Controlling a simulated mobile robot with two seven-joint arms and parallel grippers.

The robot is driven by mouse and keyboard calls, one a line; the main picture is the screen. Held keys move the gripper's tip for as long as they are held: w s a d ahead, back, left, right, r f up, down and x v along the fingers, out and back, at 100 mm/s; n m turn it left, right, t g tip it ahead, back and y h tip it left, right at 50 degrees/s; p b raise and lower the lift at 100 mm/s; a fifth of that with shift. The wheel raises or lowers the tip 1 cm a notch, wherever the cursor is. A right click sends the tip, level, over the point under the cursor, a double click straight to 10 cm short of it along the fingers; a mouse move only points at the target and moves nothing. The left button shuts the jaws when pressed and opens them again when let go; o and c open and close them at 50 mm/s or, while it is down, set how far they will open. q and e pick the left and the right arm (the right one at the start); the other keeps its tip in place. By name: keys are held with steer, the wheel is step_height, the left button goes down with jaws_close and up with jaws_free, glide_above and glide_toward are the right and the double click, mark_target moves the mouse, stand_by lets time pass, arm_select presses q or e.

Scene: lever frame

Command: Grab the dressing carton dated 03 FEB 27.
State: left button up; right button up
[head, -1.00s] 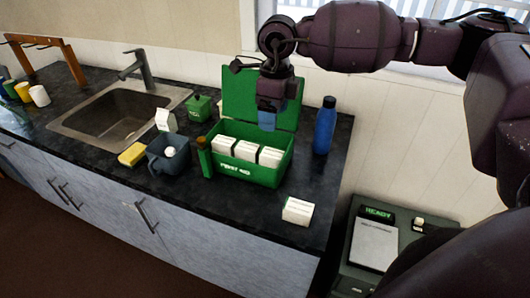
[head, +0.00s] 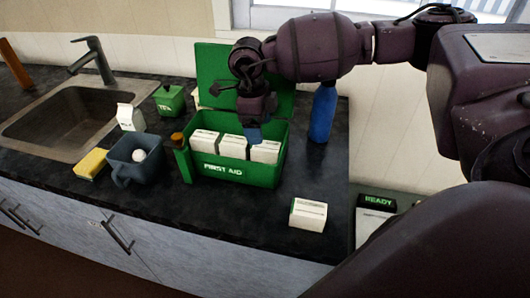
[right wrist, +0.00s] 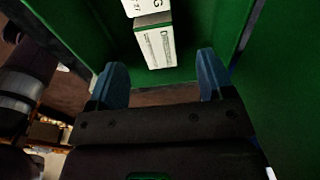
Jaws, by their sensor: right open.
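Three white cartons stand in a row inside the green first aid box: a left one (head: 206,142), a middle one (head: 233,147) and a right one (head: 265,152). Their dates are too small to read in the head view. My right gripper (head: 254,134) is over the box, just above the right carton. In the right wrist view my right gripper (right wrist: 161,82) is open and empty, with a white carton (right wrist: 158,45) beyond its fingers. Another carton (right wrist: 143,7) is cut off at the top edge; only "27" and a "G" show. My left gripper is out of view.
The first aid box (head: 228,175) has its lid (head: 217,75) raised behind. A loose white carton (head: 308,213) lies at the counter's front right. A blue bottle (head: 322,115) stands to the right of the box, a grey mug-like container (head: 133,160) to its left.

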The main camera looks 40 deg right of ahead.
mark_target(266, 146)
step_height(266, 146, down, 2)
steer(key=shift+s+d, duration=0.1)
steer(key=f, duration=0.1)
steer(key=s+f, duration=0.1)
steer(key=f, duration=0.1)
steer(key=shift+s+d+f, duration=0.2)
steer(key=shift+d+f, duration=0.15)
steer(key=shift+f, duration=0.7)
steer(key=c, duration=1)
